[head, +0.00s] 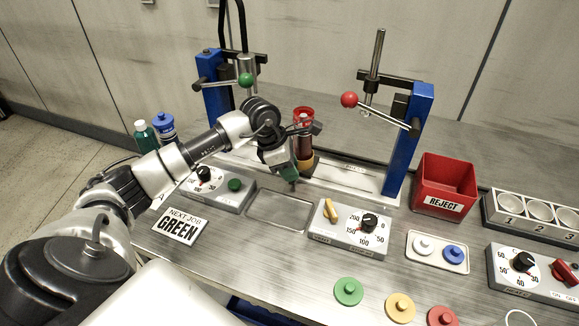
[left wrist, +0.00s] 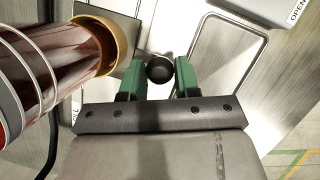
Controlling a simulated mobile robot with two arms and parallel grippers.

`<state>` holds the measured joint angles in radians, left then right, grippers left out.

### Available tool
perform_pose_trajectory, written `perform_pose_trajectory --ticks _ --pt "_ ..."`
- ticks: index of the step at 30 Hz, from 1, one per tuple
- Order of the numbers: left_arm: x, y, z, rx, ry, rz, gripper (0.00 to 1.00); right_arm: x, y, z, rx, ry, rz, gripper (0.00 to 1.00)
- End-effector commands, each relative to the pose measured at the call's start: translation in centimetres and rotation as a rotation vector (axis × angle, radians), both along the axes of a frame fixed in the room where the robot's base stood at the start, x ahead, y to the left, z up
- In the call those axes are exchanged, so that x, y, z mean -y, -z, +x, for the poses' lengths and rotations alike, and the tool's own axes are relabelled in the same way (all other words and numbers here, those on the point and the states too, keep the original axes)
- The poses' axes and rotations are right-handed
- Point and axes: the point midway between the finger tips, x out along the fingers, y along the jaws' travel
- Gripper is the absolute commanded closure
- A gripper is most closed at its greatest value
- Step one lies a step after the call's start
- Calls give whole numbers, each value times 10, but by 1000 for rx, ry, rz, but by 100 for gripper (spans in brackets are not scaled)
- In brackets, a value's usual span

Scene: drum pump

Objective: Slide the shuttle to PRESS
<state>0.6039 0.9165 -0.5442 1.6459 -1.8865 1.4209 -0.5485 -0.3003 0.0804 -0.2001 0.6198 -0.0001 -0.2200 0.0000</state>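My right gripper is not in view.
A blue press frame with a red-knobbed lever (head: 349,100) stands right of the rail. Another blue frame with a green-knobbed lever (head: 246,80) stands left, behind my arm. A red REJECT bin (head: 443,182), dial boxes (head: 352,227) and an empty shallow tray (head: 278,218) are nearby.

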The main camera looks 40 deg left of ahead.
Motion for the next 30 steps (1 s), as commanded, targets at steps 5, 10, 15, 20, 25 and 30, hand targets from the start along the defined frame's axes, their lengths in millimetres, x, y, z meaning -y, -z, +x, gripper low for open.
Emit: perform_pose_trajectory --ticks 5,10,15,20,25,30 --pt "0 0 0 0 0 0 100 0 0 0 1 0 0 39" --pt "9 0 2 0 3 -2 100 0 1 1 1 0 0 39" --pt "38 1 9 1 6 -5 100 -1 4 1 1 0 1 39" --pt "66 1 16 1 6 -5 100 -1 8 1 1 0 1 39" --pt "96 1 23 2 6 -5 100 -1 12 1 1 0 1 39" --pt "123 1 30 1 4 -4 100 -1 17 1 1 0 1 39"
